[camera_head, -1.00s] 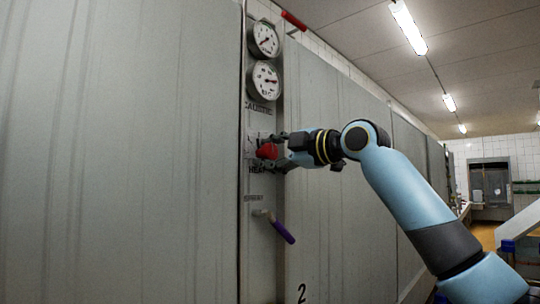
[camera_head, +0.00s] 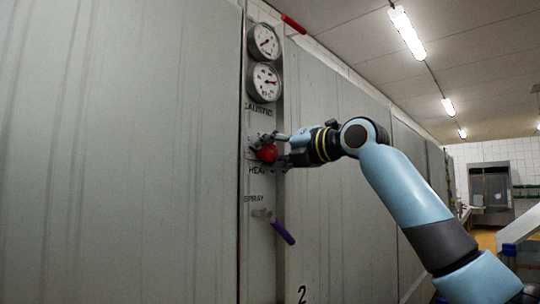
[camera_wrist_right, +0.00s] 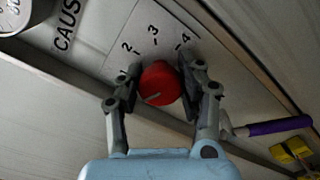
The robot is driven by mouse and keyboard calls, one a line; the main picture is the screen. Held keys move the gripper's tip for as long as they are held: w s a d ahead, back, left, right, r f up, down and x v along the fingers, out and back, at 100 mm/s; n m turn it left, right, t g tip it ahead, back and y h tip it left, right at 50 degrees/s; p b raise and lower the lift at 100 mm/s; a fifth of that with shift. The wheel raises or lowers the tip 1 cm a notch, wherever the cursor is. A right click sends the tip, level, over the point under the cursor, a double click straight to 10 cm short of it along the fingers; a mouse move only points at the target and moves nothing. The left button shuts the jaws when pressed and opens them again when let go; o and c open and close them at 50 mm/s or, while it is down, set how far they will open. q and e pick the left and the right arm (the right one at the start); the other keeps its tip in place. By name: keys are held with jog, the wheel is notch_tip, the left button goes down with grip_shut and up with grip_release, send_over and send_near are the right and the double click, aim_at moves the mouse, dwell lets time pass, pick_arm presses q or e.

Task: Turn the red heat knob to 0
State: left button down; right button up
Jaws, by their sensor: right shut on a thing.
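The red heat knob (camera_head: 267,153) is on the narrow grey control panel (camera_head: 263,184), above the word HEAT. My right gripper (camera_head: 268,147) reaches in from the right and is shut on the knob. In the right wrist view the red knob (camera_wrist_right: 159,83) sits between the two fingers of the right gripper (camera_wrist_right: 161,84). The dial marks 2, 3 and 4 show around it; a 0 mark is not visible. A pale line shows on the knob's face, low and slanted. My left gripper is not in view.
Two round gauges (camera_head: 264,82) are above the knob on the panel. A lever with a purple handle (camera_head: 282,231) sticks out below, near the word SPRAY. Large grey metal walls (camera_head: 140,150) flank the panel. A yellow object (camera_wrist_right: 291,150) shows at the lower right of the wrist view.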

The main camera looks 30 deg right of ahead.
jog(key=shift+f+n, duration=0.15)
jog(key=shift+n, duration=1.95)
jog(key=o, duration=1.2)
jog(key=shift+v, duration=6)
